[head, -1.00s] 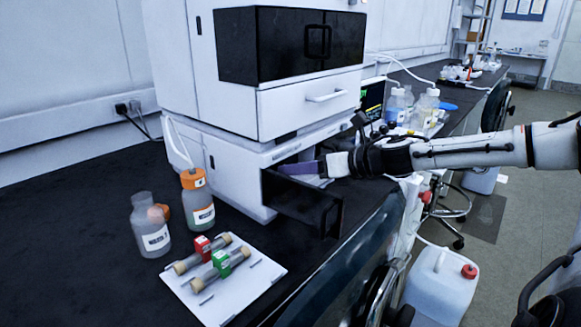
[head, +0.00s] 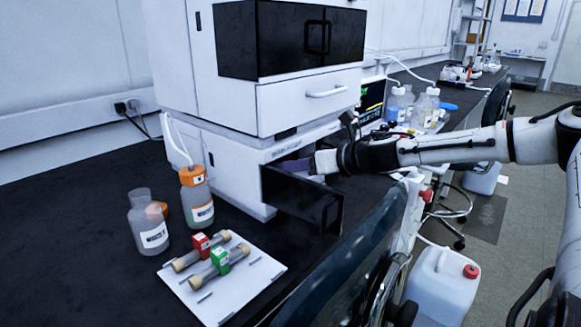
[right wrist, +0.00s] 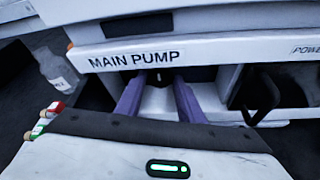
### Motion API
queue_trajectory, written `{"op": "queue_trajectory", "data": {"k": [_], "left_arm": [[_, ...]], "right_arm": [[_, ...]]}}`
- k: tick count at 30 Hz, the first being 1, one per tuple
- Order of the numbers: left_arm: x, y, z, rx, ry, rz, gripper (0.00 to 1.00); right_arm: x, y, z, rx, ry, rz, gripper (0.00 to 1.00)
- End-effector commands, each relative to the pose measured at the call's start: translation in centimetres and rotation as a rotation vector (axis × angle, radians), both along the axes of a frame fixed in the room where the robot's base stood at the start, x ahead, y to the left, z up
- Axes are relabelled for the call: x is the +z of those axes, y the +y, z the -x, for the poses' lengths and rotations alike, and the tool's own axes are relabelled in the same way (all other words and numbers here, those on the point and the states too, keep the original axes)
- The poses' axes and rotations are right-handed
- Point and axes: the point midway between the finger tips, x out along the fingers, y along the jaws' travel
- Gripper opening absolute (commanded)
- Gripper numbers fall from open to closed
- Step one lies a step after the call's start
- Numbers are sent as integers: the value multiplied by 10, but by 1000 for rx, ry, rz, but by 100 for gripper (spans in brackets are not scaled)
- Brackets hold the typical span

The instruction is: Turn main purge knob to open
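The main pump (head: 238,165) is the lower white unit of the stack, and its black front door (head: 305,200) stands open. The right wrist view shows its "MAIN PUMP" label (right wrist: 135,58) above an open recess. My right gripper (right wrist: 161,80) reaches into this recess with its two purple fingers apart. A small dark part (right wrist: 160,76), which looks like the purge knob, shows between the fingertips. I cannot tell whether the fingers touch it. In the head view the door and housing partly hide the fingers. My left gripper is not in view.
Two bottles (head: 148,222) (head: 196,197) and a white tray (head: 245,298) with capped columns stand left of the pump. A black-fronted module (head: 290,40) sits above. More bottles (head: 428,108) stand behind my right arm. A white canister (head: 440,285) is on the floor.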

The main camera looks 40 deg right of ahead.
Motion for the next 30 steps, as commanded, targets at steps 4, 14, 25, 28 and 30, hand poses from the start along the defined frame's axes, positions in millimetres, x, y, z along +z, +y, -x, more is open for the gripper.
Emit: {"op": "queue_trajectory", "data": {"k": [4, 14, 25, 28, 30], "left_arm": [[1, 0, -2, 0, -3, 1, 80], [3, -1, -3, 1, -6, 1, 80], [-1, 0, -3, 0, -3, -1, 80], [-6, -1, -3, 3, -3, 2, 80], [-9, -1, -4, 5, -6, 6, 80]], "right_arm": [[0, 0, 0, 0, 0, 0, 9], [0, 0, 0, -1, 3, -35, 5], [-3, -3, 0, -1, 23, -281, 5], [-4, -3, 0, -1, 31, -375, 5], [-5, -3, 0, 0, 37, -442, 5]]}}
